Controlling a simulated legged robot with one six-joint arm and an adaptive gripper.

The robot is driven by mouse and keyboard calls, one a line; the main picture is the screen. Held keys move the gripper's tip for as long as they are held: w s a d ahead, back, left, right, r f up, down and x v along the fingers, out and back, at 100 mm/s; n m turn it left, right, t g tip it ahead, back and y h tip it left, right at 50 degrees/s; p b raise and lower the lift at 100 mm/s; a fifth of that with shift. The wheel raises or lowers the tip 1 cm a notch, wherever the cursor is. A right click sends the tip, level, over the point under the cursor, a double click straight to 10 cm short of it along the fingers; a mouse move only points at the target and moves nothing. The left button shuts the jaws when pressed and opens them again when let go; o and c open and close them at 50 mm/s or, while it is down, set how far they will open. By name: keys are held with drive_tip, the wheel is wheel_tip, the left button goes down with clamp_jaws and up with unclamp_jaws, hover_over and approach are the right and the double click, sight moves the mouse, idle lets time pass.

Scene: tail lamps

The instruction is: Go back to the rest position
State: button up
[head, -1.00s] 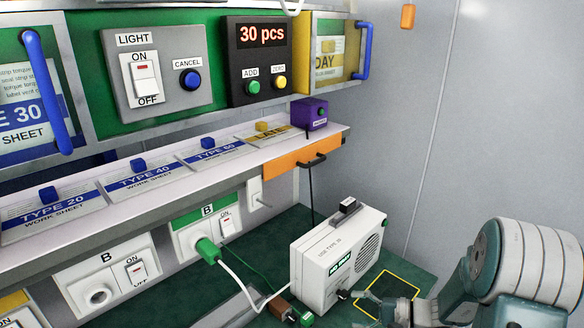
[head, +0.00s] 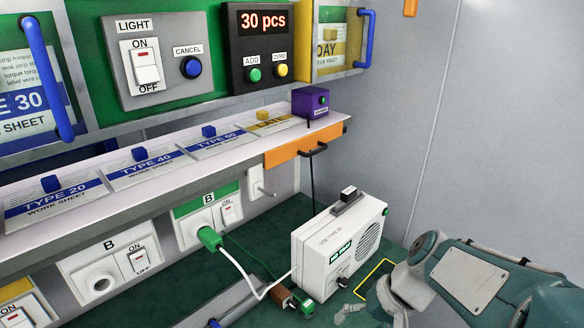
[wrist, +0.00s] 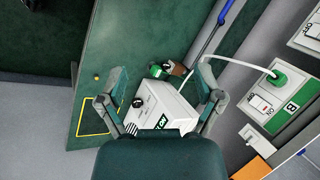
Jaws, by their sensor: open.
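My arm reaches in from the lower right of the head view. My gripper (wrist: 162,72) shows in the wrist view with its two fingers spread wide and nothing between the pads. Beyond and below the fingers is a white box (wrist: 165,108) with a dark knob, partly hidden by my gripper's body. In the head view this white box (head: 322,262) stands upright on the green bench, to the left of my arm.
A yellow outlined square (head: 374,278) lies beside the box, partly behind my arm. A green plug (head: 209,239) with a white cable sits in the wall socket. A shelf (head: 226,158) with work sheets and a purple box (head: 311,101) overhangs the bench. Grey wall is clear at right.

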drive_tip(key=s+d+r+n+t+h, duration=0.2)
drive_tip(key=s+d+r+t+h, duration=0.2)
drive_tip(key=s+r+t+h, duration=0.1)
drive_tip(key=shift+s+r+h, duration=0.4)
drive_tip(key=shift+s+r, duration=0.3)
drive_tip(key=shift+r, duration=0.2)
drive_tip(key=c, duration=0.4)
drive_tip(key=shift+a, duration=0.15)
